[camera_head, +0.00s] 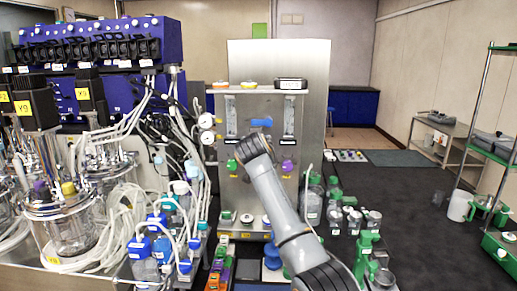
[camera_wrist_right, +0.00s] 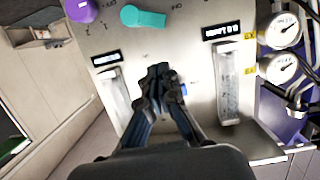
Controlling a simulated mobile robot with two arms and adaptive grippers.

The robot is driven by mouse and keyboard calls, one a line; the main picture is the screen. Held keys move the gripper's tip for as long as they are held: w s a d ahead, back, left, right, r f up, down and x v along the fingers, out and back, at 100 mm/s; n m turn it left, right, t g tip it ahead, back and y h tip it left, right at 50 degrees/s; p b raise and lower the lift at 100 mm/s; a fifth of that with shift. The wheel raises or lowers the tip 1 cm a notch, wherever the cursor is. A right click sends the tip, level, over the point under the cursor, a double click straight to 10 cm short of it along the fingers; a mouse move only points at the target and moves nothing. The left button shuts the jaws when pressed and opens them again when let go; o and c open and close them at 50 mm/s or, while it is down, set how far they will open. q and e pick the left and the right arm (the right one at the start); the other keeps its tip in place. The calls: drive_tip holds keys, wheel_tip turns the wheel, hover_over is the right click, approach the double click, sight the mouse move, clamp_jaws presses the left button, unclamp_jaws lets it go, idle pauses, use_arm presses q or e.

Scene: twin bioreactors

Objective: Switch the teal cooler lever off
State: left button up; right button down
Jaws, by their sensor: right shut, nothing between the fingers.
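The teal lever (camera_wrist_right: 143,17) shows at the top of the right wrist view, on the steel panel. It lies roughly sideways, with its rounded end at the left. A purple knob (camera_wrist_right: 80,10) is left of it. My right gripper (camera_wrist_right: 158,72) is shut and empty, in front of the panel, below the teal lever in this view and apart from it. A blue part (camera_wrist_right: 183,89) shows partly behind the fingers. In the head view my right arm (camera_head: 250,147) crosses the panel; the teal lever does not show there, likely hidden behind the arm. My left gripper is not in view.
The steel cabinet (camera_head: 318,90) stands ahead. Its panel carries a green knob (camera_head: 232,165), a blue handle (camera_head: 261,123) and pressure gauges (camera_wrist_right: 282,68). Glass reactors and tubing (camera_head: 75,225) crowd the left. Bottles (camera_head: 312,205) stand right of the cabinet. A shelf rack (camera_head: 492,145) is far right.

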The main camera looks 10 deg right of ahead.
drive_tip(key=b+v, duration=0.2)
drive_tip(key=v, duration=0.4)
idle(0.3)
